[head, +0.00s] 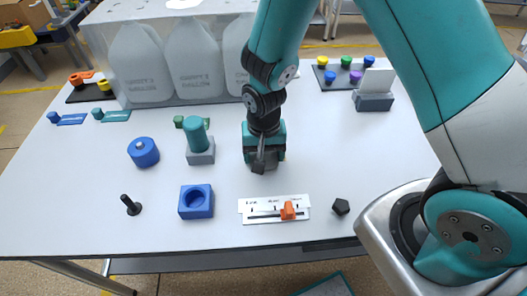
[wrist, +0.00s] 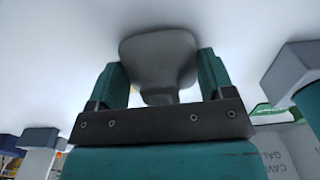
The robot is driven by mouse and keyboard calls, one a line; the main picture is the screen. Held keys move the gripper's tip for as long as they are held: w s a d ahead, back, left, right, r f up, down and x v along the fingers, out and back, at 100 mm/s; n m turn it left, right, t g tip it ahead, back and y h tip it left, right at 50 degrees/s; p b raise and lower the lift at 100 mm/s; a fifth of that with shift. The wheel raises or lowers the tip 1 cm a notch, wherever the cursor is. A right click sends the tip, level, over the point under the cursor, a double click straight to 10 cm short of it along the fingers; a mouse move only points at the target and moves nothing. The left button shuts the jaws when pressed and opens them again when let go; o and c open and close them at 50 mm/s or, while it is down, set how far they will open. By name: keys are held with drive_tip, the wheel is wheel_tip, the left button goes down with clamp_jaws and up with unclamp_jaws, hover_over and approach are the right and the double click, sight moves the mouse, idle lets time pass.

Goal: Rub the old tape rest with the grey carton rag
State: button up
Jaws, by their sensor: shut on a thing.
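My gripper (head: 264,158) is low over the middle of the white table, pointing down. In the wrist view its two teal fingers (wrist: 160,85) are shut on a smooth grey piece, which I take for the grey rag (wrist: 158,55). It sits between the fingers and reaches past their tips to the pale table surface. In the head view the fingers and wrist hide most of it. I cannot tell if it touches the table. I cannot make out the old tape rest in either view; the gripper may hide it.
A teal cylinder on a grey block (head: 201,155) stands just left of my gripper. A blue holed block (head: 196,202), black pin (head: 130,206) and white scale with orange slider (head: 262,210) lie nearer. White jugs (head: 193,70) stand behind.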

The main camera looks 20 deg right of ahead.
drive_tip(key=shift+f, duration=0.35)
idle(0.3)
drive_tip(key=shift+w, duration=0.15)
